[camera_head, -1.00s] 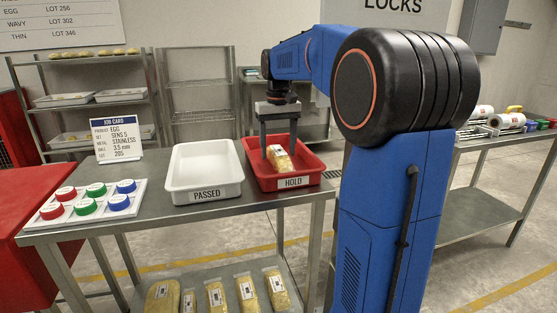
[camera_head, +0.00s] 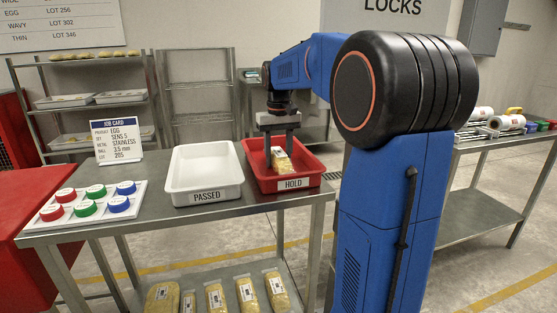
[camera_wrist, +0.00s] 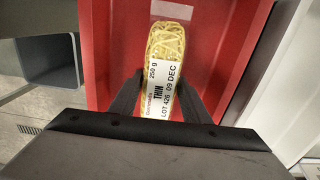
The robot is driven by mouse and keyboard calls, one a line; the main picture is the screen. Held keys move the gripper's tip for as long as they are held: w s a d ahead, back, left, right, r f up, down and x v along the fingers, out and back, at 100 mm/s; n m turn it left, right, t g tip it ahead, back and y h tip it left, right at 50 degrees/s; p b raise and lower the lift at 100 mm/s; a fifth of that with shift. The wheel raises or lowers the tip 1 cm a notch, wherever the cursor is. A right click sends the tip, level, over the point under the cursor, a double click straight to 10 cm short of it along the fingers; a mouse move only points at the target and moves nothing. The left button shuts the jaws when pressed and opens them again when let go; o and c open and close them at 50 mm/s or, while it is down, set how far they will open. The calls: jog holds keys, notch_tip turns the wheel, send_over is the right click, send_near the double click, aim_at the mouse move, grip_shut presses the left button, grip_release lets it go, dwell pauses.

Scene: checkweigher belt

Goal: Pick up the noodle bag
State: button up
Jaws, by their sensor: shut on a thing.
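The noodle bag (camera_head: 283,163) is a clear bag of yellow noodles with a white label, inside the red HOLD tray (camera_head: 312,163). In the wrist view the noodle bag (camera_wrist: 165,45) shows the words THIN, 250 g and LOT 426 on its label. My gripper (camera_head: 280,152) reaches down into the tray from above. Its two fingers (camera_wrist: 157,100) are shut on the sides of the bag near the label. The bag's near end is hidden behind my gripper body in the wrist view. I cannot tell whether the bag touches the tray floor.
An empty white PASSED tray (camera_head: 203,195) stands left of the red tray on the steel table. Left of it are a job card (camera_head: 117,139) and a board of red, green and blue caps (camera_head: 90,203). Several noodle bags (camera_head: 216,296) lie on the lower shelf.

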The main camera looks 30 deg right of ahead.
aim_at(279, 152)
notch_tip(279, 152, up, 10)
jog(key=shift+f, duration=0.1)
dwell(0.4)
